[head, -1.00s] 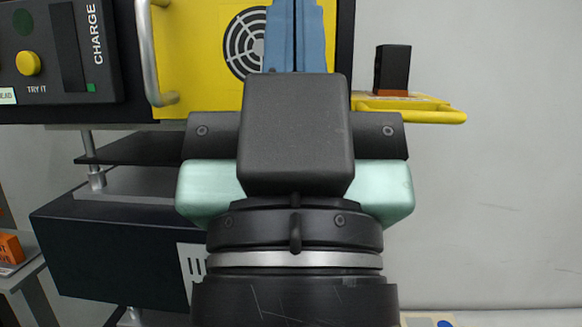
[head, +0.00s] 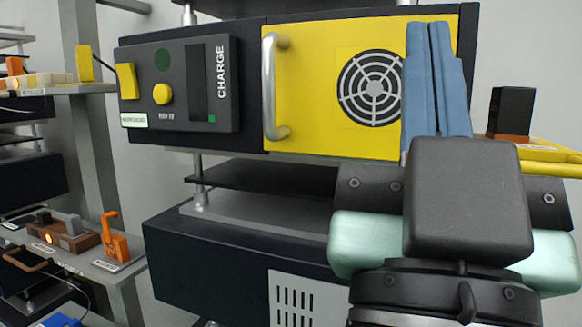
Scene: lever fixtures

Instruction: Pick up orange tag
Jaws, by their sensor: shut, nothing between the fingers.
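An orange piece with a hooked upright arm (head: 115,242) stands on the lower left shelf; it may be the orange tag, but I cannot read its label. My gripper (head: 429,28) is at the right, its two blue fingers shut together and empty. The fingers show in front of the yellow panel (head: 310,110), far to the right of the orange piece. My gripper's body hides part of the fixture behind it.
The charge unit (head: 215,135) has a silver handle (head: 273,85) sticking out. A brown fixture with a grey lever (head: 68,232) is beside the orange piece on the shelf (head: 95,268). A dark block (head: 510,108) stands on a yellow bracket at right. Another orange piece (head: 14,66) is at upper left.

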